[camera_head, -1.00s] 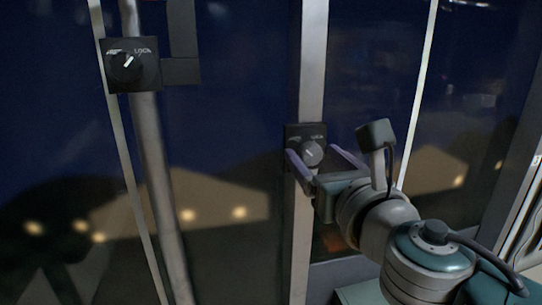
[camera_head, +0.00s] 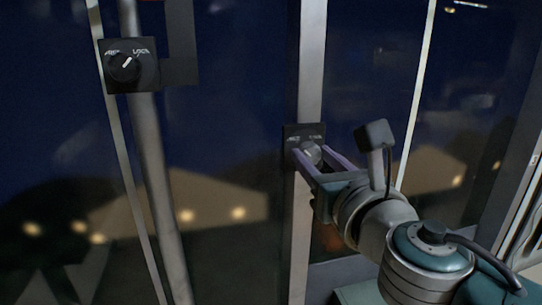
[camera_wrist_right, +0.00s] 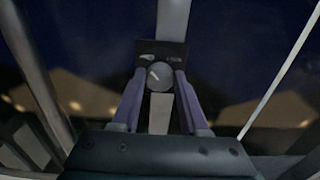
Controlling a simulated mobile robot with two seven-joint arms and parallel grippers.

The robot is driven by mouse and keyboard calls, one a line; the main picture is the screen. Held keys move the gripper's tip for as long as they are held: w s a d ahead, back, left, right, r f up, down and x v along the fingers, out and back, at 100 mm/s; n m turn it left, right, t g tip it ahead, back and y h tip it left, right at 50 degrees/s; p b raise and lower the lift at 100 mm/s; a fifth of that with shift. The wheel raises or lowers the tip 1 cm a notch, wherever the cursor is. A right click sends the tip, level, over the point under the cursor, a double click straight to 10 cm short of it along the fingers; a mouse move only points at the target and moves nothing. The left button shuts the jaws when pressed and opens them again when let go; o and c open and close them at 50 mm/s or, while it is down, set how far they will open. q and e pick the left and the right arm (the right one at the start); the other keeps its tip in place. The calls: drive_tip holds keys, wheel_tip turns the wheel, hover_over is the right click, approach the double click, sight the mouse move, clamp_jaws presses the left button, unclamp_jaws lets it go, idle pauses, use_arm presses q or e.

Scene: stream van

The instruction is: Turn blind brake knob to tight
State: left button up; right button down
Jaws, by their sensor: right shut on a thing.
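The knob in front of my right gripper is a round grey dial (camera_head: 309,151) with a light pointer mark, on a small black plate (camera_head: 290,132) fixed to a pale upright post. The pointer leans to the upper left. It also shows in the right wrist view (camera_wrist_right: 159,76), between the fingers. My right gripper (camera_head: 311,154) has its purple fingers closed on the sides of this knob. The lettering on the plate is too small to read. A second black plate (camera_head: 148,80) with a black knob (camera_head: 124,67) is at the upper left, with LOCK lettering. My left gripper is not in view.
The pale post (camera_head: 311,60) runs up the middle between dark glass panes. A slanted grey pole (camera_head: 156,170) stands at the left. The space between pole and post in front of the glass is free.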

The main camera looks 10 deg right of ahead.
drive_tip(key=shift+m, duration=0.4)
drive_tip(key=m+b, duration=0.1)
drive_tip(key=m, duration=0.1)
drive_tip(key=shift+m, duration=0.4)
drive_tip(key=m+b, duration=0.2)
drive_tip(key=m, duration=0.3)
drive_tip(key=shift+d+f+m, duration=0.1)
drive_tip(key=shift+m, duration=0.2)
drive_tip(key=m, duration=0.4)
drive_tip(key=shift+b, duration=0.4)
drive_tip(key=m, duration=0.4)
drive_tip(key=shift+d, duration=0.1)
drive_tip(key=shift+m, duration=0.3)
drive_tip(key=shift+b, duration=0.3)
drive_tip(key=shift+c, duration=2.1)
unclamp_jaws()
